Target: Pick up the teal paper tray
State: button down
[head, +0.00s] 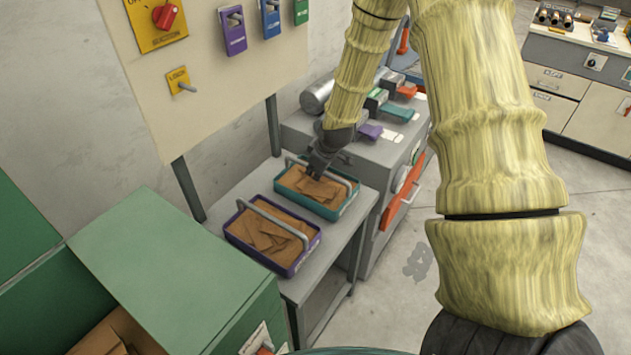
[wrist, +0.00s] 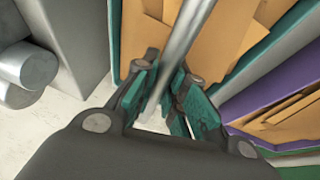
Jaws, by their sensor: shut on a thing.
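The teal paper tray (head: 325,212) stands on a grey side table and holds brown paper sheets. It has a grey bar handle arching over it. My gripper (head: 317,172) is over the tray at its handle. In the wrist view my gripper (wrist: 168,88) is shut on that handle (wrist: 188,42), which runs between the two fingers. The teal tray wall (wrist: 115,40) and the brown paper show beyond the fingers. In the head view the gripper and wrist hide part of the handle; I cannot tell whether the tray is lifted.
A purple tray (head: 290,268) with brown paper stands close beside the teal one, nearer me. A grey machine (head: 368,160) with a red-orange lever is right of the table (head: 325,280). A green cabinet (head: 170,270) is at the left front. A switch panel (head: 215,75) hangs above.

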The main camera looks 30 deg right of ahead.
jog(key=shift+r, duration=0.2)
jog(key=shift+r+b, duration=0.55)
jog(key=shift+r, duration=0.8)
jog(key=shift+s+r, duration=0.15)
jog(key=shift+r, duration=0.1)
jog(key=s+d+r+b, duration=0.1)
jog(key=s+b, duration=0.2)
jog(key=s, duration=1.2)
jog(key=shift+s+d+r, duration=0.25)
jog(key=shift+s+d, duration=0.05)
jog(key=shift+d, duration=0.05)
